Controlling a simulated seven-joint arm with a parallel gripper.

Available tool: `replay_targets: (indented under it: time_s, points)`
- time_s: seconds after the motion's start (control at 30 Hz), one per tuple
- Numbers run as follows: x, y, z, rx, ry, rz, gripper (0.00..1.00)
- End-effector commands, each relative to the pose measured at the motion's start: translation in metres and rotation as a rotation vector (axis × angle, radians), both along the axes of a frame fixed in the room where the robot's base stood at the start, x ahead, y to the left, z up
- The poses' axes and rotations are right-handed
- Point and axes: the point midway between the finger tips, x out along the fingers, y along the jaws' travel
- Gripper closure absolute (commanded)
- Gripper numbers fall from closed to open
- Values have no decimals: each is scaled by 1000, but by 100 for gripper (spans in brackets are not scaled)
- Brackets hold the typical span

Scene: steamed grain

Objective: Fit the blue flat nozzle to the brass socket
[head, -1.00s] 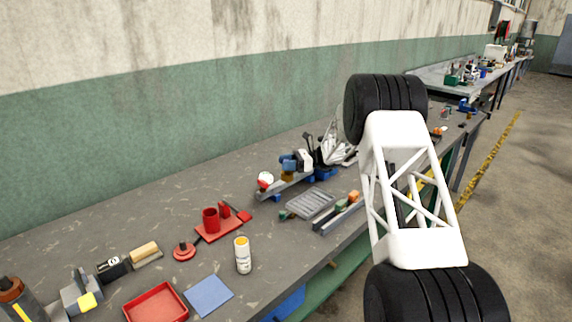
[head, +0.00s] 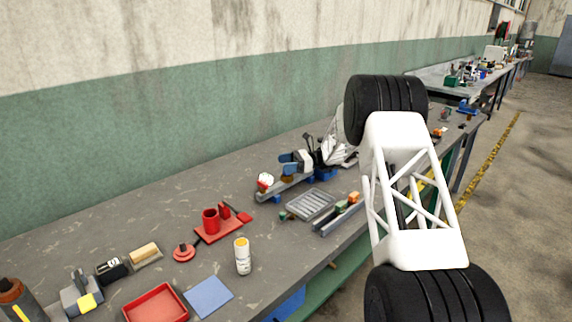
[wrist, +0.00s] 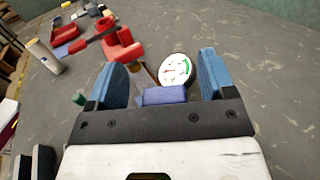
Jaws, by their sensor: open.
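My gripper (wrist: 163,88) is open, its two blue fingers apart. In the wrist view a violet-blue block (wrist: 166,96), which looks like the blue flat nozzle, lies between the fingers near the palm. I cannot tell whether either finger touches it. In the head view my gripper (head: 291,161) is over a grey rail fixture (head: 268,193) on the bench. A small brown-gold part (head: 287,178), possibly the brass socket, shows just under the fingers. Its joint with the blue piece is hidden.
A round white gauge (wrist: 176,70) stands just beyond the fingers; it also shows in the head view (head: 265,180). A red stand (head: 218,229), a white bottle (head: 243,257), a grey slotted tray (head: 311,205) and a red tray (head: 155,303) are on the bench.

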Motion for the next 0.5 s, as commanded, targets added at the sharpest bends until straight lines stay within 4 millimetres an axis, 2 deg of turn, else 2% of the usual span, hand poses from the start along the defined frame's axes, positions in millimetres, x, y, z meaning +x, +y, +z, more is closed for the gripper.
replay_targets:
  time_s: [0.17,0.5]
  points:
    - [2,-8,0,0,0,-1,24]
    - [13,-47,0,0,0,-1,24]
